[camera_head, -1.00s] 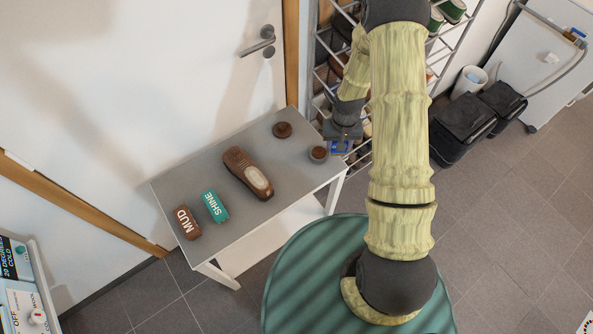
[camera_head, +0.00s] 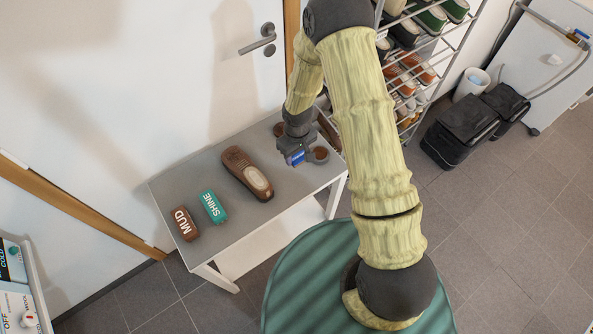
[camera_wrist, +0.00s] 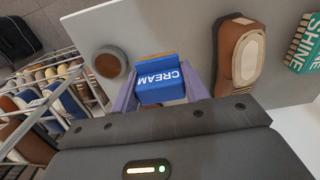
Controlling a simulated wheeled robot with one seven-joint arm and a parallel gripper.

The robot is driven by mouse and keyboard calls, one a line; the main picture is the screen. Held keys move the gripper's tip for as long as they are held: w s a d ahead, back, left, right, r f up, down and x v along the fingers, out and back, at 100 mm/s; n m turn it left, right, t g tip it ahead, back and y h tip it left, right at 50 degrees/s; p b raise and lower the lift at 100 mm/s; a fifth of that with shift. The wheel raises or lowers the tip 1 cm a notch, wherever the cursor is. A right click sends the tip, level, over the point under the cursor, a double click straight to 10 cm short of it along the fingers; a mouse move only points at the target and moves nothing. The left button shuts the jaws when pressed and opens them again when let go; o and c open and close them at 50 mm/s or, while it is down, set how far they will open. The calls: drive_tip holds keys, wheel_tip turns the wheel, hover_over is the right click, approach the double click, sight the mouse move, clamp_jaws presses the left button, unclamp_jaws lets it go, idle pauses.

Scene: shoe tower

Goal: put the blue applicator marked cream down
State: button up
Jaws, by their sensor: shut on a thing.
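The blue applicator marked CREAM (camera_wrist: 161,83) is between the two fingers of my gripper (camera_wrist: 160,92) in the wrist view. My gripper is shut on it. In the head view, my gripper (camera_head: 297,156) holds the blue applicator (camera_head: 297,158) over the right part of the grey table (camera_head: 233,225), near the brown round tin. I cannot tell how high it is above the table top.
A brown shoe (camera_head: 247,174), a teal SHINE brush (camera_head: 213,207) and a brown MUD brush (camera_head: 185,223) lie on the table. A round tin (camera_head: 320,155) stands right of my gripper. A shoe rack (camera_head: 412,75) stands at the back right. The table's front middle is clear.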

hover_over(297, 174)
wheel_tip(297, 174, down, 5)
drive_tip(key=shift+r+p, duration=0.1)
drive_tip(key=shift+p, duration=0.25)
drive_tip(key=shift+f+p, duration=0.4)
drive_tip(key=shift+f, duration=1.75)
drive_tip(key=shift+f, duration=0.15)
drive_tip(key=o, duration=0.9)
wheel_tip(297, 174, up, 12)
drive_tip(key=shift+s+r+b, duration=0.15)
drive_tip(key=shift+r+b, duration=0.05)
drive_tip(key=shift+b, duration=0.9)
